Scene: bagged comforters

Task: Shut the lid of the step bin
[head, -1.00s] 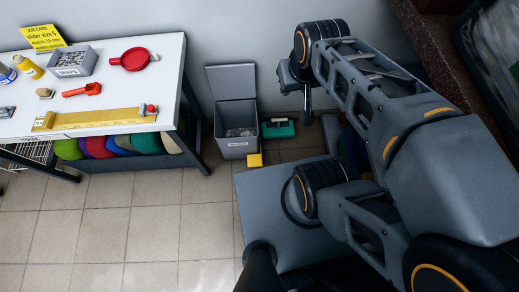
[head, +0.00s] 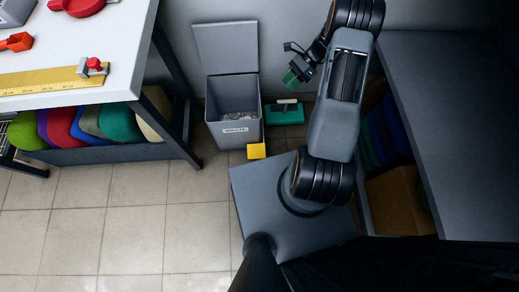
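The grey step bin (head: 232,113) stands on the floor against the wall, right of the white table. My gripper (head: 290,79) hangs to the right of the bin and lid, apart from both, above the floor by the wall. Its green-tipped fingers are small and dark here, and I cannot tell whether they are open or shut.
A green dustpan or brush (head: 285,113) lies on the floor right of the bin. The white table (head: 122,50) with tools stands left, with coloured bundles (head: 68,125) beneath. A dark counter (head: 455,120) with a cardboard box (head: 395,200) under it is right. Tiled floor in front is clear.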

